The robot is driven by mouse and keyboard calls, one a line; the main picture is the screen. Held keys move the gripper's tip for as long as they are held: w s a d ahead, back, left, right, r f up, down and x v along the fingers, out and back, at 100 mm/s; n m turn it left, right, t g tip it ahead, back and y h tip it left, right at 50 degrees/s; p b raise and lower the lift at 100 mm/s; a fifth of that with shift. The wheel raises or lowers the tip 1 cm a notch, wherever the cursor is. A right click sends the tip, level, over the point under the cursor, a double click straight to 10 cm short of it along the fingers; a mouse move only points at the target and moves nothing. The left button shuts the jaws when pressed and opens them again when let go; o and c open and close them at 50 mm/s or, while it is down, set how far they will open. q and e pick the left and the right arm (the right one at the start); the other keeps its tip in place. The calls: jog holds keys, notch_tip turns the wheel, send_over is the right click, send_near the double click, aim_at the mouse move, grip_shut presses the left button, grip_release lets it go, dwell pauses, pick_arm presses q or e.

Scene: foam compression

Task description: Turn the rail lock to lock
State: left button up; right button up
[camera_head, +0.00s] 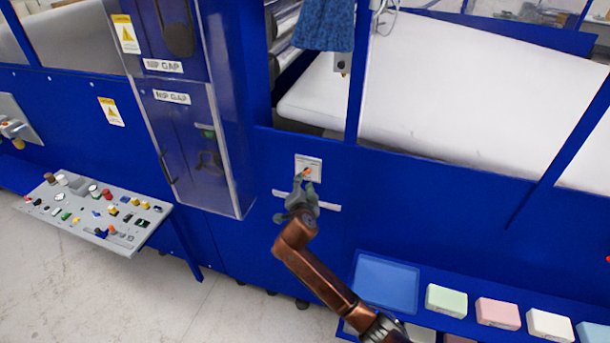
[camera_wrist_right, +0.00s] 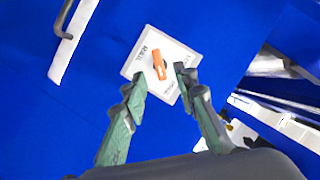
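The rail lock is a small orange knob (camera_wrist_right: 159,66) on a white labelled plate (camera_wrist_right: 145,78), fixed to the blue machine panel. In the head view the plate (camera_head: 317,162) shows near the middle, with the orange knob (camera_head: 307,171) partly hidden by my gripper. My right gripper (camera_head: 304,182) is at the plate. In the right wrist view my right gripper (camera_wrist_right: 161,82) has its two fingers apart, one on each side of the knob's lower end, with visible room between them. I cannot tell whether either finger touches the plate. My left gripper is not in view.
A button console (camera_head: 100,212) stands at the left. A blue shelf with a tray (camera_head: 385,283) and several coloured foam blocks (camera_head: 497,313) lies at the lower right.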

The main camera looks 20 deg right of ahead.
aim_at(305, 175)
jog(key=shift+p+x, duration=0.7)
jog(key=shift+x, duration=2.4)
jog(key=shift+c, duration=0.7)
grip_shut()
